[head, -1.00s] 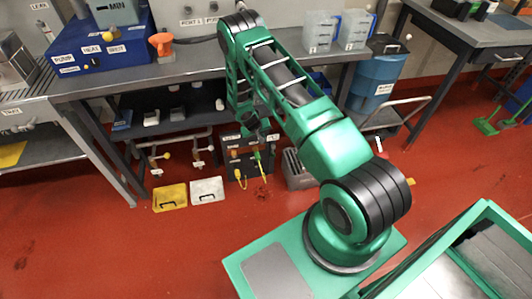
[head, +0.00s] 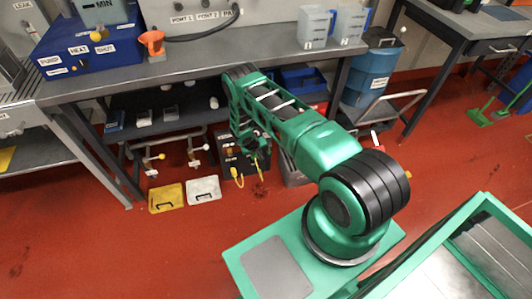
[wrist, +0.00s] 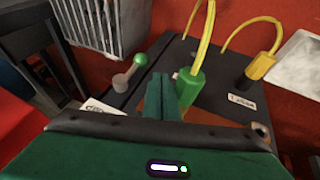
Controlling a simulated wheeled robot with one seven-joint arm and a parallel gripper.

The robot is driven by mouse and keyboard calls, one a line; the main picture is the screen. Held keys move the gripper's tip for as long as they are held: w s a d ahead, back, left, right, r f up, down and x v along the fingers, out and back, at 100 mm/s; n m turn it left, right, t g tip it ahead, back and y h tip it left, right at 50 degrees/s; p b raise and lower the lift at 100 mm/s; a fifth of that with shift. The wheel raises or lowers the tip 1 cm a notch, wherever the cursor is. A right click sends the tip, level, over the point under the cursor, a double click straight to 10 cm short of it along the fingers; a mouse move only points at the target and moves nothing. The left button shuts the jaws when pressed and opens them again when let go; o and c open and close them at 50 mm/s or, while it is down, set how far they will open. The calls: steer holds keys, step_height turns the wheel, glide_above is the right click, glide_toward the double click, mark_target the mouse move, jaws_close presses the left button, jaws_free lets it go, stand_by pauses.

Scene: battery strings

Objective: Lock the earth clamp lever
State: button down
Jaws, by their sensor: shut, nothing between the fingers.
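A short grey lever with a green ball knob (wrist: 140,60) sticks up at the edge of the black box (wrist: 221,92) in the wrist view. It looks like the earth clamp lever. My gripper (wrist: 160,85) is shut and empty, its fingers just right of the lever and apart from it in the picture. In the head view my gripper (head: 256,158) is low over the box (head: 230,166), and my arm hides the lever. A green plug (wrist: 189,85) with a yellow cable stands right beside my fingers.
A yellow plug (wrist: 260,66) on a yellow cable stands farther right on the box. A grey ribbed block (wrist: 98,20) lies beyond the lever. The workbench (head: 200,72) overhangs the area behind the box. Yellow (head: 166,197) and white (head: 203,189) plates lie on the floor.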

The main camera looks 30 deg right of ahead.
steer(key=d+f, duration=0.3)
steer(key=d, duration=0.1)
steer(key=shift+f, duration=0.3)
steer(key=shift+d+f, duration=0.15)
steer(key=shift+d, duration=0.05)
stand_by(0.3)
